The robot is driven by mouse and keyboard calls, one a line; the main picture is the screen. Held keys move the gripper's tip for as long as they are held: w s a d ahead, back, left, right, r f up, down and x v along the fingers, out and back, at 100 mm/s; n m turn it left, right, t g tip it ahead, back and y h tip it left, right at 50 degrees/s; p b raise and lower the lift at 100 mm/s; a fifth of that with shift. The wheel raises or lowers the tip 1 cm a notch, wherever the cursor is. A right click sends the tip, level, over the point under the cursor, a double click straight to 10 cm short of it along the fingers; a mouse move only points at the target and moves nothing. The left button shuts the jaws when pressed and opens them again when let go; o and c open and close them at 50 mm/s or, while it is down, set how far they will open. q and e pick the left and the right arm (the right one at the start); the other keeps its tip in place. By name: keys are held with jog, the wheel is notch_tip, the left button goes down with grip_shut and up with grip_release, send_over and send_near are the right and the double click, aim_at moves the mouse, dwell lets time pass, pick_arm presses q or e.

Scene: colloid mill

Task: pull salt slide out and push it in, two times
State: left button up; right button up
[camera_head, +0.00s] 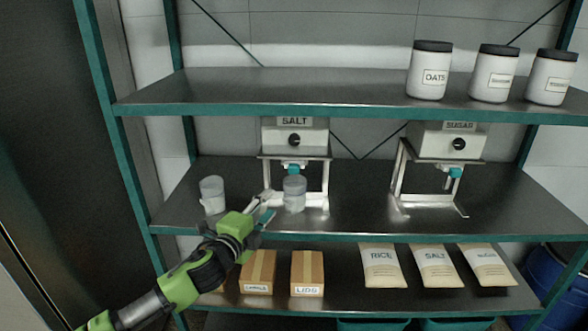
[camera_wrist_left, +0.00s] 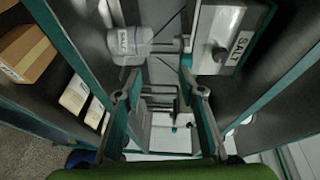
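The salt dispenser (camera_head: 294,138) is a light box with a black knob and a SALT label, on a metal stand on the middle shelf. Its teal slide part (camera_head: 293,168) shows under the box; how far out it is I cannot tell. My left gripper (camera_head: 265,205) is just left of the cup. In the left wrist view its fingers (camera_wrist_left: 160,82) are apart with nothing between them. My right gripper is in neither view.
Another clear cup (camera_head: 212,195) stands to the left on the middle shelf (camera_head: 350,222), close to my left arm. The sugar dispenser (camera_head: 447,143) stands to the right. Jars (camera_head: 429,72) are above; boxes (camera_head: 307,275) and bags (camera_head: 384,268) are below.

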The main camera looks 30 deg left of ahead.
pick_arm(q)
jog(key=m, duration=0.1)
send_near(292, 171)
jog(key=s, duration=0.3)
jog(key=shift+t+h, duration=0.4)
jog(key=w+p, duration=0.1)
jog(key=w, duration=0.3)
jog(key=w+a+p, duration=0.1)
jog(key=w, duration=0.3)
jog(key=w+p, duration=0.1)
jog(key=w, duration=0.3)
jog(key=shift+a+f, duration=0.25)
jog(key=shift+a, duration=0.05)
jog(key=shift+w+a+p, duration=0.1)
jog(key=shift+w+p, duration=0.3)
jog(key=shift+w, duration=0.6)
jog(key=shift+f, duration=0.1)
grip_shut()
